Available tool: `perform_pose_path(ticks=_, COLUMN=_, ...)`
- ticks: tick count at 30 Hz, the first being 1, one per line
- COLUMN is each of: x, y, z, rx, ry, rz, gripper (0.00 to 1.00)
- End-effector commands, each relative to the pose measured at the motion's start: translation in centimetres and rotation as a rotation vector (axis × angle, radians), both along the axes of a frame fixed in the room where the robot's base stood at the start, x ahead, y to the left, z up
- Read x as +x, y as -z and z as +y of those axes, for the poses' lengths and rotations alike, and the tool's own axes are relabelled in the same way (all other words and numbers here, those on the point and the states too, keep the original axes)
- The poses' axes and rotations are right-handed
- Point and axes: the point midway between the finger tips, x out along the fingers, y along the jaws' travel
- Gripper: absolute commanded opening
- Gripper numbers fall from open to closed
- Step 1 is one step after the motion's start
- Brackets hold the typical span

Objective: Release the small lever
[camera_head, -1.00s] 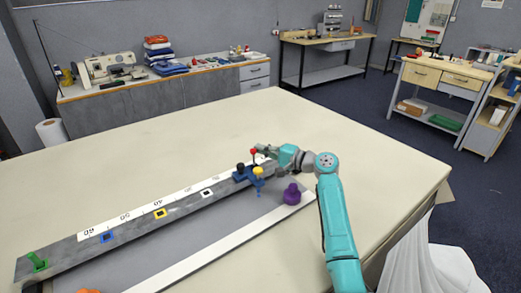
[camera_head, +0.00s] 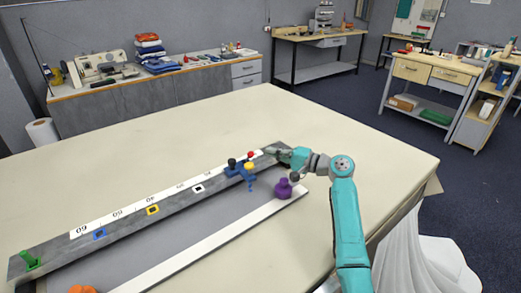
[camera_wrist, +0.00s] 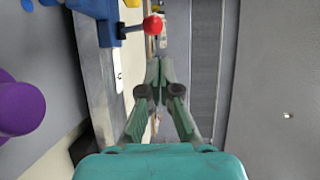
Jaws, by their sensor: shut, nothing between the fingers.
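A blue carriage (camera_head: 236,171) sits on the long grey rail (camera_head: 130,218). It carries a small lever with a red ball (camera_head: 251,154), a black knob (camera_head: 232,162) and a yellow knob (camera_head: 249,166). Which of these the task calls the small lever is not marked. My gripper (camera_head: 270,151) is just right of the red ball, apart from it. In the wrist view the red ball (camera_wrist: 153,24) on its dark stem stands beyond my shut, empty fingertips (camera_wrist: 159,66). Part of the blue carriage (camera_wrist: 98,10) shows at the top.
A purple knob (camera_head: 284,189) stands on the near side of the rail assembly, close below my arm. A green piece (camera_head: 29,260) and an orange piece (camera_head: 82,289) are at the left end. The cream table (camera_head: 345,135) is clear behind and right of the rail.

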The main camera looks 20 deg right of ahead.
Motion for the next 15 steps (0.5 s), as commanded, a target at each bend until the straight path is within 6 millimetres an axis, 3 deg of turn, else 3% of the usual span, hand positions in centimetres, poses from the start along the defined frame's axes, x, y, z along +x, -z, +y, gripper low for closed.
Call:
perform_pose_path(ticks=6, x=-2.7, y=0.0, z=-2.7, rx=-0.001, ry=0.002, rz=-0.001, gripper=0.0)
perform_pose_path(ticks=15, x=-4.0, y=-0.2, z=-3.9, rx=-0.001, ry=0.0, rz=-0.001, gripper=0.0)
